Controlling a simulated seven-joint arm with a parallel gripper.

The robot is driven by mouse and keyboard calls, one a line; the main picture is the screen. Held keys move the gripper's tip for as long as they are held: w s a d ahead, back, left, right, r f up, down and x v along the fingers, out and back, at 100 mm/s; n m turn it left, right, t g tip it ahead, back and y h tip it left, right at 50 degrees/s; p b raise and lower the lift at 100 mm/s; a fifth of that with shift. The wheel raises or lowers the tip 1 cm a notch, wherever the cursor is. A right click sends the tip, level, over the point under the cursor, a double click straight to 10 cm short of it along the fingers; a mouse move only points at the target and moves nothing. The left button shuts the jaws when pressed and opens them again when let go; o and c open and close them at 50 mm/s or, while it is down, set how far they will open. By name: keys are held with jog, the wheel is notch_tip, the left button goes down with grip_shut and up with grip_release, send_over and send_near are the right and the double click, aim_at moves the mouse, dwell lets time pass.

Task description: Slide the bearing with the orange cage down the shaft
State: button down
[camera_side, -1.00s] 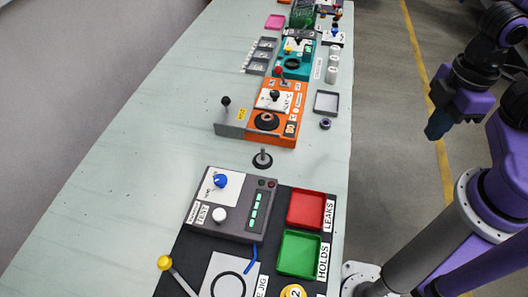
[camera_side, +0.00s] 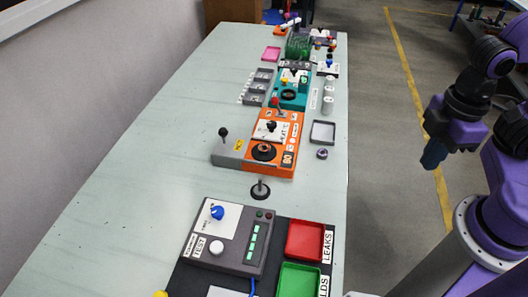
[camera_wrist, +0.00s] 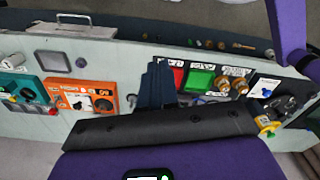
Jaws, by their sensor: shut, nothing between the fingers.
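A thin upright shaft on a round dark base (camera_side: 260,188) stands on the table between the orange station and the grey test box. A small dark ring with a purplish tint (camera_side: 322,153) lies on the table right of the orange station; it also shows in the wrist view (camera_wrist: 81,62). It may be the bearing, but I cannot make out an orange cage. Nothing ring-like shows on the shaft. My gripper (camera_side: 432,158) hangs over the floor, right of the table's edge, well apart from shaft and ring. Its dark blue fingers (camera_wrist: 155,84) are together and empty.
The orange station (camera_side: 268,145) with levers is behind the shaft. The grey test box (camera_side: 228,236) is in front, beside a red tray (camera_side: 305,240) and a green tray (camera_side: 299,280). A grey square tray (camera_side: 322,132) lies near the ring. The table's left side is clear.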

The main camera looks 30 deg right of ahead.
dwell(0.3)
jog(key=c, duration=0.6)
grip_release()
jog(key=m, duration=3.6)
send_over(263, 149)
jog(key=s, duration=0.1)
notch_tip(263, 149, down, 7)
jog(key=f, duration=1.6)
jog(key=shift+d+f, duration=0.15)
jog(key=shift+d, duration=0.05)
